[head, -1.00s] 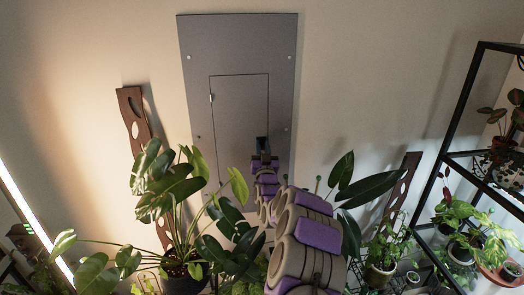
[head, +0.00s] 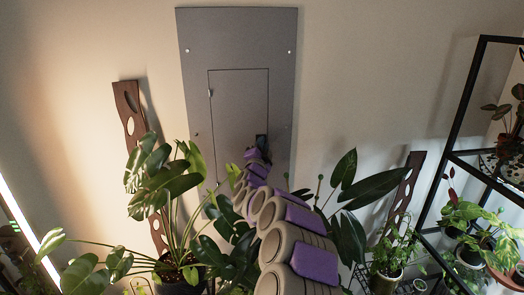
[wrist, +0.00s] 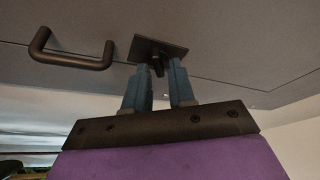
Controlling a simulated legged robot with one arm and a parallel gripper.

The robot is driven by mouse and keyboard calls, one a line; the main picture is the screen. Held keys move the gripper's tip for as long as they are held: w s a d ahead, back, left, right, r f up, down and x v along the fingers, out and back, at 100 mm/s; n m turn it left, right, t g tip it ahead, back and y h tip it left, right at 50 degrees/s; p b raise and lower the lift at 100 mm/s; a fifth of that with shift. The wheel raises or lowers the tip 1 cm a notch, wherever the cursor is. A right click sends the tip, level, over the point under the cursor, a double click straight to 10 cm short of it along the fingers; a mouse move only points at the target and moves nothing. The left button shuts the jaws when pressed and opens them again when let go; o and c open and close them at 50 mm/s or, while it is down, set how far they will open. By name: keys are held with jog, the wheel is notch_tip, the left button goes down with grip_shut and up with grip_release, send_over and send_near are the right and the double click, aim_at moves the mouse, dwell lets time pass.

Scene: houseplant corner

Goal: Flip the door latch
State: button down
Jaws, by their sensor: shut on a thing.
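The grey door (head: 236,110) is set in a grey metal panel on the wall and looks closed. The latch, a black square plate (wrist: 162,49) with a short dark lever (wrist: 158,69), is on the door in the wrist view. My gripper (wrist: 160,75) has its two blue-grey fingers on either side of the lever and is shut on it. In the head view my gripper (head: 259,146) is at the right part of the door, partly hidden by my own arm.
A black handle (wrist: 75,61) is left of the latch in the wrist view. Potted plants (head: 165,190) stand left of my arm, and dark leaves (head: 372,187) reach in from its right. A black shelf frame (head: 462,100) is at the right.

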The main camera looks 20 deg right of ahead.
jog(key=shift+f+m+g+y, duration=0.15)
jog(key=shift+m+g, duration=0.3)
jog(key=shift+m, duration=0.65)
jog(key=shift+r+m+g+y, duration=0.1)
jog(key=shift+m+g, duration=0.3)
jog(key=shift+m, duration=0.7)
jog(key=shift+f+m+g+y, duration=0.15)
jog(key=shift+m+g, duration=0.3)
jog(key=shift+m, duration=0.65)
jog(key=c, duration=1.2)
grip_release()
jog(key=shift+d, duration=0.15)
jog(key=shift+s, duration=0.1)
jog(key=v, duration=1.7)
jog(key=shift+a, duration=0.25)
